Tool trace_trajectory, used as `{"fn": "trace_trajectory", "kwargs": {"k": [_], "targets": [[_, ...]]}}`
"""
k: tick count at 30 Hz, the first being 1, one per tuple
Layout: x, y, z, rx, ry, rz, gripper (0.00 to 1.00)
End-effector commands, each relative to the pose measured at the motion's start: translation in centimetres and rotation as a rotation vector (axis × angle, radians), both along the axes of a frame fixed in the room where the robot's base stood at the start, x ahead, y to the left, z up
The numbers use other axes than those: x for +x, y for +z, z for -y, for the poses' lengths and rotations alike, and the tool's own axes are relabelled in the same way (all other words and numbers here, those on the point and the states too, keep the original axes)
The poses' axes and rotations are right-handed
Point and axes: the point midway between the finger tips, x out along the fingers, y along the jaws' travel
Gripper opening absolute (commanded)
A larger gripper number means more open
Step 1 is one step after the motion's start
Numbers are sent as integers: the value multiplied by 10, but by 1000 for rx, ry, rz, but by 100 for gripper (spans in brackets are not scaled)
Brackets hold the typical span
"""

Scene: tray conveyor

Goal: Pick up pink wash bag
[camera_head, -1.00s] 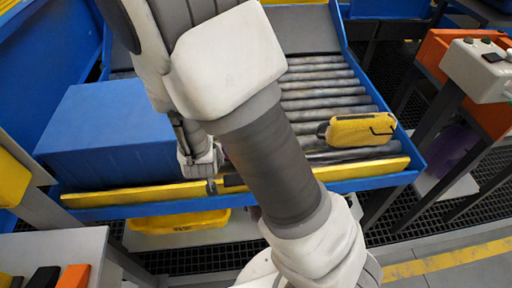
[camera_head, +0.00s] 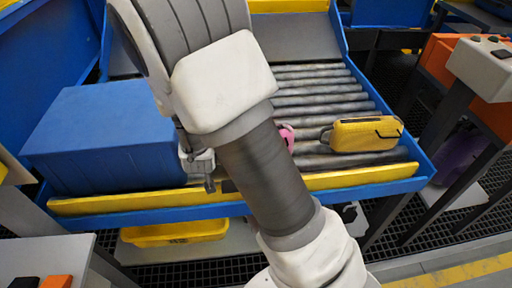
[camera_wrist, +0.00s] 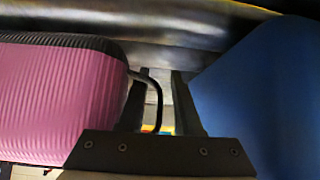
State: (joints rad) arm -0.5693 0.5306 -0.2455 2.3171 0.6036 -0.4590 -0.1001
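The pink wash bag (camera_wrist: 62,100) fills the left of the wrist view, ribbed, with a dark zip edge and a black loop handle (camera_wrist: 157,95) on its right side. In the head view only a small pink part (camera_head: 286,137) shows beside my arm, which hides the rest. My gripper (camera_wrist: 162,73) is open, with its fingers apart between the bag and a blue box. The handle loop shows between the two fingers; I cannot tell whether either finger touches it. In the head view my gripper (camera_head: 198,167) is low beside the blue box, partly hidden.
The blue box (camera_head: 110,135) stands close on the left of my gripper. A yellow bag (camera_head: 366,134) lies at the right on the rollers (camera_head: 320,90). The tray's yellow front rail (camera_head: 130,201) runs along the near edge. Rollers behind the yellow bag are clear.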

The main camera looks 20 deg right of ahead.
Motion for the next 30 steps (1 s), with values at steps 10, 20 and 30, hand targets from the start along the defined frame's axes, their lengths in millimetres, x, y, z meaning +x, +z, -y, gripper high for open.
{"fn": "trace_trajectory", "kwargs": {"k": [10,20,30], "targets": [[0,1,0,1,-1,1,0],[0,1,0,1,-1,1,0],[0,1,0,1,-1,1,0]]}}
